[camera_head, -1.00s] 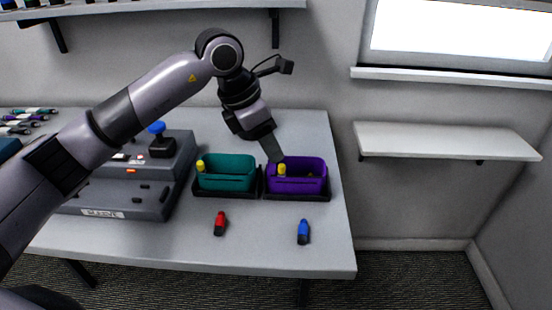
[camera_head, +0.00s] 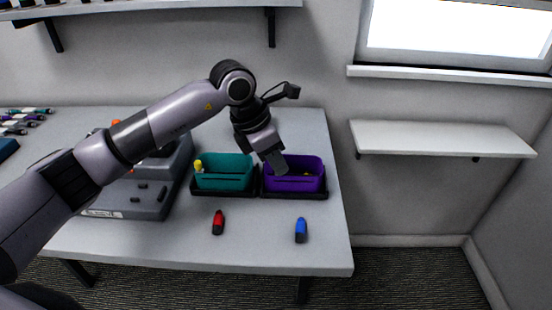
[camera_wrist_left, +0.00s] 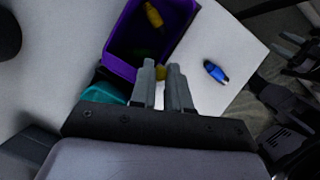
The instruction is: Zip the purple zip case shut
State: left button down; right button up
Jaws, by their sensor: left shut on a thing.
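The purple zip case (camera_head: 294,184) sits in a black tray near the right end of the table. Its top is open, and a little yellow shows inside. In the left wrist view the purple case (camera_wrist_left: 118,62) holds a yellow piece (camera_wrist_left: 153,15), with a dimmer one below it. My left gripper (camera_head: 279,170) reaches down over the case's left side. In the left wrist view its fingers (camera_wrist_left: 161,76) are nearly closed on a small yellow tab (camera_wrist_left: 161,73) at the case's near rim, probably the zip pull. The fingers hide most of the tab.
A teal case (camera_head: 224,175) with a yellow tab (camera_head: 198,166) stands just left. A red connector (camera_head: 218,222) and a blue connector (camera_head: 301,230) lie in front. A grey console (camera_head: 130,195) is at left. A wall shelf (camera_head: 440,138) is right, past the table's edge.

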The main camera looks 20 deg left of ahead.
aim_at(322, 175)
pick_arm(q)
jog(key=d, duration=0.2)
jog(key=w+d+b, duration=0.1)
jog(key=d, duration=0.2)
jog(key=w+d, duration=0.1)
jog(key=d, duration=0.1)
jog(key=shift+w+d, duration=0.2)
jog(key=shift+d, duration=0.2)
jog(key=c, duration=1.1)
grip_release()
jog(key=b+v, duration=0.1)
jog(key=v, duration=0.6)
jog(key=shift+s, duration=0.1)
